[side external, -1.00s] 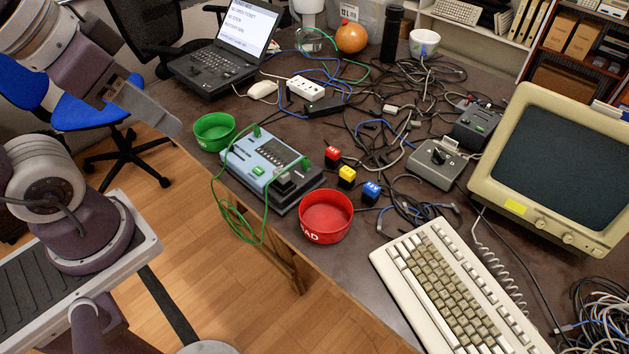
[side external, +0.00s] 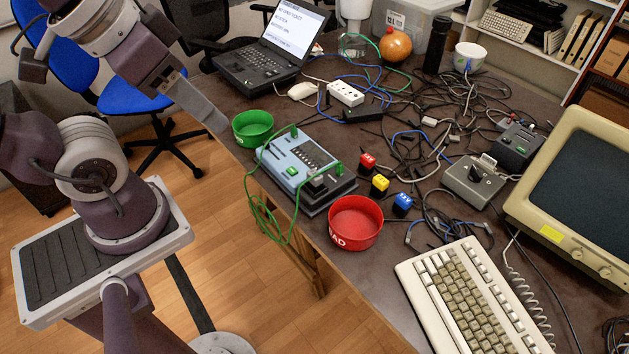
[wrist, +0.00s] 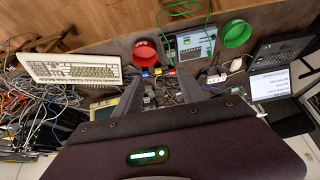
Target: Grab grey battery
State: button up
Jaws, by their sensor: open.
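My gripper (side external: 218,120) is at the upper left in the side view, raised off the left table edge, left of the green bowl. In the wrist view its two grey fingers (wrist: 160,76) stand apart with nothing held between them. A small dark grey block (side external: 317,183) sits on the front right of a light blue tester (side external: 298,160); I cannot tell for sure whether it is the grey battery. The tester also shows in the wrist view (wrist: 190,42).
A green bowl (side external: 253,128) is behind the tester and a red bowl (side external: 355,222) in front. Green wires hang over the table edge. A laptop (side external: 262,60), tangled cables (side external: 440,120), a keyboard (side external: 470,300) and a monitor (side external: 575,190) fill much of the table.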

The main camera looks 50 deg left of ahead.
jog(key=m+g, duration=0.5)
jog(key=m, duration=1.2)
send_over(315, 174)
notch_tip(315, 174, down, 23)
jog(key=shift+s+d+f, duration=0.1)
jog(key=shift+s+d, duration=0.05)
jog(key=shift+m+g, duration=0.3)
jog(key=shift+m, duration=0.2)
jog(key=f, duration=0.8)
jog(key=shift+a+f, duration=0.2)
grip_shut()
